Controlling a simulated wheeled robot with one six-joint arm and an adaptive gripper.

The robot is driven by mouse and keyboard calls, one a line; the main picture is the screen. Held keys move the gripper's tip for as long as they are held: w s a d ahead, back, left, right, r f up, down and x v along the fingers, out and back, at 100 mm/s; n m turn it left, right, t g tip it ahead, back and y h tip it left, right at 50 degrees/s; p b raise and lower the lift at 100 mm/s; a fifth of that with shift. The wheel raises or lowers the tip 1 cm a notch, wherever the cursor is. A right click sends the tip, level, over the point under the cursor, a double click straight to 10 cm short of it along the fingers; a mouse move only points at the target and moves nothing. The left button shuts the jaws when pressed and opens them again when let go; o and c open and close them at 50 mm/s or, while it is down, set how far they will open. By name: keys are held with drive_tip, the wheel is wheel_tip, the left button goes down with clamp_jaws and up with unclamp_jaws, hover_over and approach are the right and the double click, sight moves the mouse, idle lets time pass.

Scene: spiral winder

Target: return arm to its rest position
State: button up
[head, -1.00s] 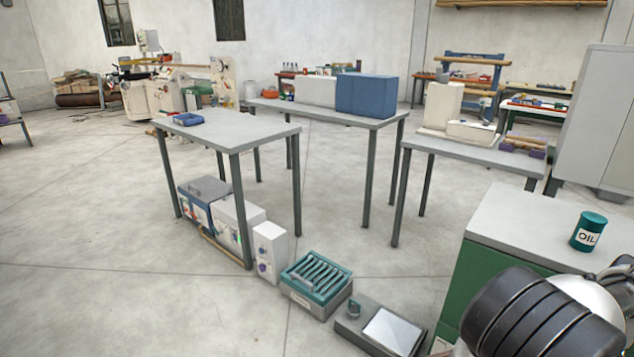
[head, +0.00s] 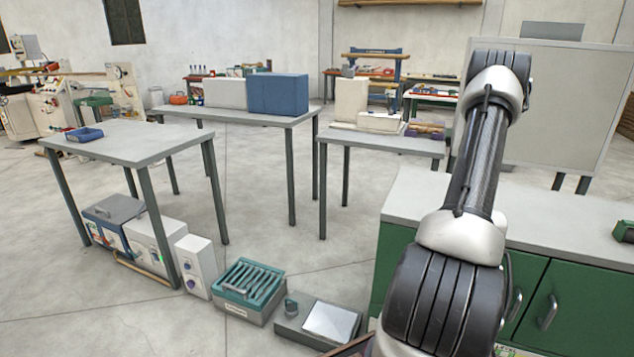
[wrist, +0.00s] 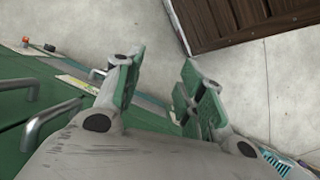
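My arm rises on the right side of the head view, over the green cabinet (head: 400,262) with its grey top. Its end is not visible in the head view. In the wrist view my gripper (wrist: 160,95) shows two green-padded fingers spread apart with nothing between them. Past the fingers are the concrete floor and the green cabinet front with handles (wrist: 45,125) on the left.
A grey table (head: 130,145) with a blue tray (head: 84,134) stands at left. A ribbed teal box (head: 248,284) and a flat grey device (head: 318,320) sit on the floor before the cabinet. A dark brown slatted object (wrist: 225,18) shows in the wrist view.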

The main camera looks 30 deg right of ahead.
drive_tip(key=w+a+r+n, duration=0.15)
drive_tip(key=a+r, duration=0.25)
drive_tip(key=r, duration=0.4)
drive_tip(key=w+a+r+h, duration=0.1)
drive_tip(key=w+a+r, duration=0.2)
drive_tip(key=r, duration=0.5)
drive_tip(key=w+a+r, duration=0.3)
drive_tip(key=a+r, duration=0.1)
drive_tip(key=r, duration=0.3)
drive_tip(key=w+a+r+n+t+h, duration=0.1)
drive_tip(key=a+r+n+t, duration=0.5)
drive_tip(key=a+r, duration=1.3)
drive_tip(key=shift+w+t, duration=0.4)
drive_tip(key=shift+t, duration=0.8)
drive_tip(key=shift+n, duration=0.25)
drive_tip(key=shift+c, duration=0.4)
